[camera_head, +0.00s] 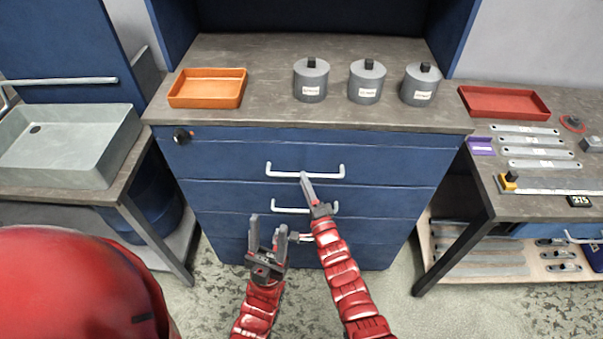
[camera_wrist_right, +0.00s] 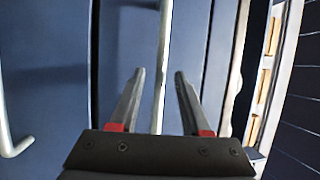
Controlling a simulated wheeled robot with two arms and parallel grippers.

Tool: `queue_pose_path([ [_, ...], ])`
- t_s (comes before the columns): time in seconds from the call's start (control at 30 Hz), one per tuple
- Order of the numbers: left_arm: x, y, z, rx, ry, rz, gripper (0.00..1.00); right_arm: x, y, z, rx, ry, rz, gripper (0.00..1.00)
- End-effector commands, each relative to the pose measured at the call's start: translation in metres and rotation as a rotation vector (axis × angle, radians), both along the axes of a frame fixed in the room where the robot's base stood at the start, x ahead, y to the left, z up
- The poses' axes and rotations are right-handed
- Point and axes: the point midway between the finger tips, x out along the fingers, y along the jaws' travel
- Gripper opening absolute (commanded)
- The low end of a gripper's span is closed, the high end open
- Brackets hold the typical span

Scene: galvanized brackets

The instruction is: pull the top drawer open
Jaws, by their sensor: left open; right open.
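The top drawer (camera_head: 390,168) is the uppermost blue front of the cabinet and looks closed. Its pale bar handle (camera_head: 279,174) spans the middle. My right gripper (camera_head: 304,177) is at that handle, its tips overlapping the bar in the head view. In the right wrist view the right gripper (camera_wrist_right: 159,73) is open, with the handle bar (camera_wrist_right: 164,35) running between its two fingers. Whether the bar is within finger depth or just beyond is unclear. My left gripper (camera_head: 268,224) is open and empty, lower and to the left, in front of the lower drawers.
A second handle (camera_head: 285,210) is just below. The worktop (camera_head: 270,110) carries an orange tray (camera_head: 207,88) and three grey cylinders, including a left one (camera_head: 311,80). A sink table (camera_head: 60,148) stands left. A bench with a red tray (camera_head: 503,101) stands right.

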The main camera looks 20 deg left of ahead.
Motion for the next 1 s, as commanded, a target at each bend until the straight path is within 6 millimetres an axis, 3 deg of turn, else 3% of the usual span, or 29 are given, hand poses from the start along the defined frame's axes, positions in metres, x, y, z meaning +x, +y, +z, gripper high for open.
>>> queue_pose_path([
  [0.3, 0.000, 0.000, 0.000, 0.000, 0.000, 0.000, 0.50, 0.023, 0.018, 0.006, 0.000, -0.003, 0.001, 0.47],
  [0.7, 0.000, 0.000, 0.001, 0.000, 0.000, 0.000, 0.50, 0.025, 0.020, 0.006, 0.000, -0.001, 0.000, 0.47],
  [0.97, 0.000, 0.000, 0.000, 0.000, 0.000, 0.000, 0.50, 0.025, 0.020, 0.006, 0.000, -0.001, 0.001, 0.00],
  [1.0, 0.000, 0.000, 0.001, 0.000, 0.000, 0.000, 0.50, 0.025, 0.020, 0.006, 0.000, -0.001, 0.001, 0.00],
])
